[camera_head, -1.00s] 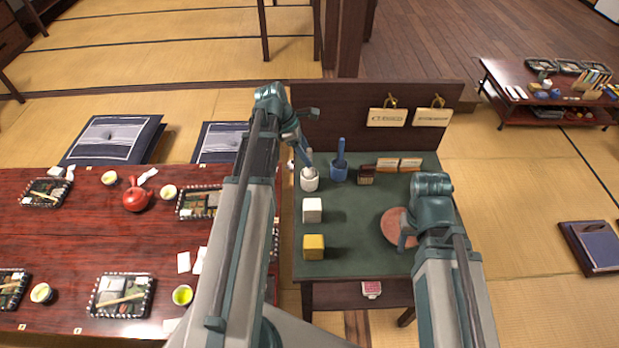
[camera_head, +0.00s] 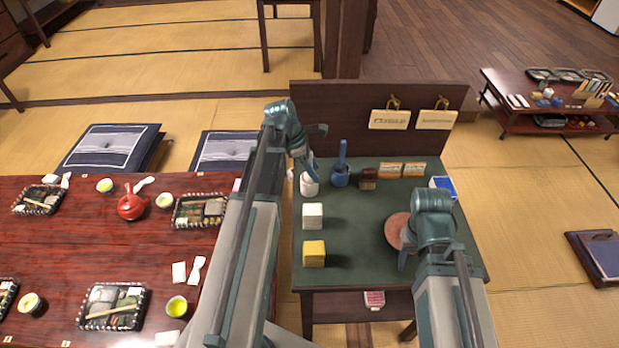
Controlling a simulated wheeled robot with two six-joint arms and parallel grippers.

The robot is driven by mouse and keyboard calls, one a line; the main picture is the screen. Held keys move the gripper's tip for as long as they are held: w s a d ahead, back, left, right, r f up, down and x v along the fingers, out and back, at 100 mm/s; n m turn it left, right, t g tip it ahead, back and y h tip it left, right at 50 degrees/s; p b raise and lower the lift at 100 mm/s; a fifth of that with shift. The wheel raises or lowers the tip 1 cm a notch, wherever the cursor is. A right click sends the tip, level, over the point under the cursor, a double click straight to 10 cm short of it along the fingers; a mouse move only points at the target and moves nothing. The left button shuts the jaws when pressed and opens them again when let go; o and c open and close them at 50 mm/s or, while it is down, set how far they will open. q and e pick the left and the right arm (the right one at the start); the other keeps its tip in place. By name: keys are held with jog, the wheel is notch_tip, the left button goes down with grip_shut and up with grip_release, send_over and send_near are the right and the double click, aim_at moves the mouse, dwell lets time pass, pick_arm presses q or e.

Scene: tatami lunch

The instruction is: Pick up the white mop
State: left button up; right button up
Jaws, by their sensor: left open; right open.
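The white mop's round white base (camera_head: 309,186) stands at the back left of the green-topped small table (camera_head: 350,225). Its upper part is hidden behind my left gripper. My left gripper (camera_head: 311,170) is open, directly above and over the white base in the picture; I cannot tell whether it touches it. A similar blue mop (camera_head: 341,166) stands upright just to the right. My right gripper (camera_head: 404,258) is open and empty over the near right part of the table, by a round reddish disc (camera_head: 393,230).
A white cube (camera_head: 312,215) and a yellow cube (camera_head: 314,253) sit along the left edge. A brown brush (camera_head: 368,178) and a blue box (camera_head: 443,184) stand at the back. A dark back panel (camera_head: 350,120) rises behind. The red dining table (camera_head: 90,240) lies left.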

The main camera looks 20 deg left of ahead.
pick_arm(q)
grip_shut()
jog(key=shift+r, duration=0.15)
pick_arm(e)
jog(key=shift+r, duration=0.1)
pick_arm(q)
notch_tip(320, 180, up, 10)
jog(key=p, duration=1)
pick_arm(e)
notch_tip(320, 180, up, 10)
